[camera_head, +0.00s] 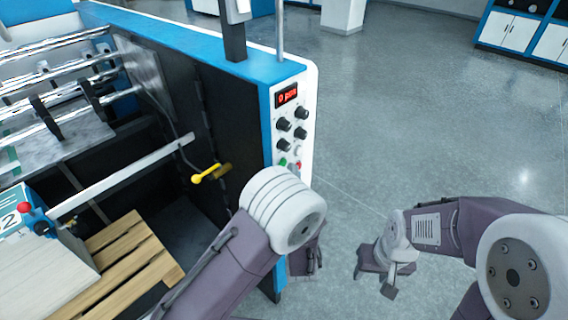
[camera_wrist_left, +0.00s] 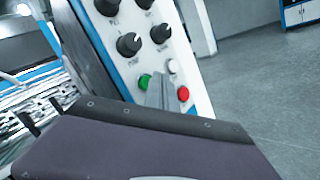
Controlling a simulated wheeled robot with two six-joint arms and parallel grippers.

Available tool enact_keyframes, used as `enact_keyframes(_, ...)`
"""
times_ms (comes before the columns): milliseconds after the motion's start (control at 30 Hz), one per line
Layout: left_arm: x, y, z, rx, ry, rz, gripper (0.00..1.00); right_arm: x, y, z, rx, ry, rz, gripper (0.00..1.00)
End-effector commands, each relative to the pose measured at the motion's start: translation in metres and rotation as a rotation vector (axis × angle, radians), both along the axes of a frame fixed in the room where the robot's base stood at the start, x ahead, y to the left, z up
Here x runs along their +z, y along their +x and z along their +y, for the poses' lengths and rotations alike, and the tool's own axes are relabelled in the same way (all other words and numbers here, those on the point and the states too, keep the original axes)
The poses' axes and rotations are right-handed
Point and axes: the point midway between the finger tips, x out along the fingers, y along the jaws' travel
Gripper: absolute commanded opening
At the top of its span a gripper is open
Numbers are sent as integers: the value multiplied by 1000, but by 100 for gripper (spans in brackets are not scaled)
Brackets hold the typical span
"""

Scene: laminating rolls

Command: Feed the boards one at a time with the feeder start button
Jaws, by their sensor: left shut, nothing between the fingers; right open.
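The control panel (camera_head: 292,120) on the machine's end post carries a red-lit display (camera_head: 287,95), several black knobs and small buttons. In the left wrist view a green button (camera_wrist_left: 144,82), a white button (camera_wrist_left: 172,66) and a red button (camera_wrist_left: 183,94) sit at its lower end; I cannot read which is feeder start. My left gripper (camera_wrist_left: 160,84) is shut and empty, its fingertips in front of the panel between the green and red buttons; contact cannot be told. Pale boards (camera_head: 40,280) lie at lower left in the head view. My right gripper (camera_head: 378,276) is open and empty over the floor.
A wooden pallet (camera_head: 125,250) lies beside the boards. Metal rollers (camera_head: 50,85) run across the machine at upper left. A yellow handle (camera_head: 208,173) sticks out near the panel. The grey floor (camera_head: 430,120) to the right is clear, with cabinets (camera_head: 515,35) far back.

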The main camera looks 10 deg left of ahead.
Motion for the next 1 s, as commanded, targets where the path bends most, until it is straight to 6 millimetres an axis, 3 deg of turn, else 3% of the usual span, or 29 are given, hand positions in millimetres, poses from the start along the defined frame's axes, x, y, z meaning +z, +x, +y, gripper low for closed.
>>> enact_keyframes(1000, 0, 7, 10, 1, 0, -1, 0, 0, 0, 0, 0, 0, 0, 48)
